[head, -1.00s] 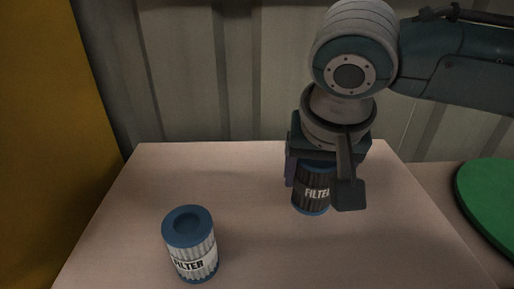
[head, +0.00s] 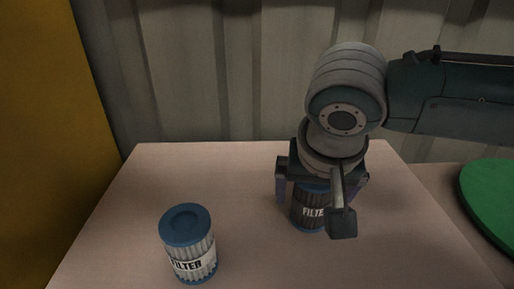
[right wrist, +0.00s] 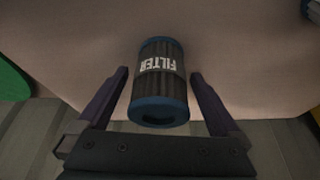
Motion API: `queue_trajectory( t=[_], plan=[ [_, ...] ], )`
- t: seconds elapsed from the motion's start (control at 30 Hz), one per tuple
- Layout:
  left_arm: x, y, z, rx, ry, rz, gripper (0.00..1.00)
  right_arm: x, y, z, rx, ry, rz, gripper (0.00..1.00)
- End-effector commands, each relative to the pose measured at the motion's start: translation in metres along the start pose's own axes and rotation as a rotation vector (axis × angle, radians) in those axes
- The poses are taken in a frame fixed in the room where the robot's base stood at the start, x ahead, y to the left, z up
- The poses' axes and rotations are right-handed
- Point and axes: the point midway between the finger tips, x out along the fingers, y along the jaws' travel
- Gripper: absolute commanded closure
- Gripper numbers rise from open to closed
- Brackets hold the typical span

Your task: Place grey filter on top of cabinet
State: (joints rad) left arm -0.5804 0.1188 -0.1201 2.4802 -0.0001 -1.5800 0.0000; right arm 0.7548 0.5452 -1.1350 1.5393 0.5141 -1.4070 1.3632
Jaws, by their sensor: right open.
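A dark grey filter with blue ends and a FILTER label (head: 308,213) is upright at a pale pinkish surface (head: 220,165), right of its middle. My right gripper (head: 320,194) is open around it, one finger on each side. In the right wrist view the filter (right wrist: 159,82) sits between the open fingers (right wrist: 158,76), with visible gaps on both sides. A light grey-white filter with blue ends (head: 188,243) stands at the front left of the surface. My left gripper is not in view. Which piece is the cabinet is unclear.
A tall yellow panel (head: 45,130) stands at the left. A round green object (head: 492,198) lies at the right, beyond the pale surface. A corrugated wall (head: 215,80) rises behind. The surface's back left is clear.

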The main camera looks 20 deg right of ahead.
Motion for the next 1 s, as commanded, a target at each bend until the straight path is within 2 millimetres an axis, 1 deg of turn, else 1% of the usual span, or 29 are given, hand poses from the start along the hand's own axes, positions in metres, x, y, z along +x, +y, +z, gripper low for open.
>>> queue_trajectory(
  t=[0.17,0.27,0.37,0.5,0.6,0.7,0.8,0.87,0.97,1.0],
  plan=[
    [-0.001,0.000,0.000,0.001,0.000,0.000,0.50,-0.002,0.000,-0.001,0.000,0.001,0.000,0.00],
    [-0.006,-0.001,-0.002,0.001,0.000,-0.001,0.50,-0.013,0.000,-0.003,-0.001,0.000,-0.002,0.00],
    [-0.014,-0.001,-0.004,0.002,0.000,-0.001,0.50,-0.034,0.000,-0.003,-0.001,0.000,-0.002,0.00],
    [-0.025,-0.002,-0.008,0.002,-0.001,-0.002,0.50,-0.067,-0.001,-0.003,-0.001,0.000,-0.003,0.00],
    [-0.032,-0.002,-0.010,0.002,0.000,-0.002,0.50,-0.089,-0.001,-0.003,0.000,0.000,-0.004,0.00],
    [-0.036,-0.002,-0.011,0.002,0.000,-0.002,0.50,-0.106,-0.001,-0.003,0.000,0.000,-0.003,0.00],
    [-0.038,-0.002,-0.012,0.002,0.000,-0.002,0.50,-0.117,-0.001,-0.003,0.000,0.000,-0.002,0.00],
    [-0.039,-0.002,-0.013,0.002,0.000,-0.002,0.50,-0.121,-0.001,-0.001,-0.003,-0.002,-0.003,0.00],
    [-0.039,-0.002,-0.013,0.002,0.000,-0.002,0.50,-0.122,-0.006,0.011,-0.042,-0.022,-0.032,0.00],
    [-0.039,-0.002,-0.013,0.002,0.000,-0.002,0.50,-0.122,-0.011,0.021,-0.075,-0.037,-0.059,0.00]
  ],
)
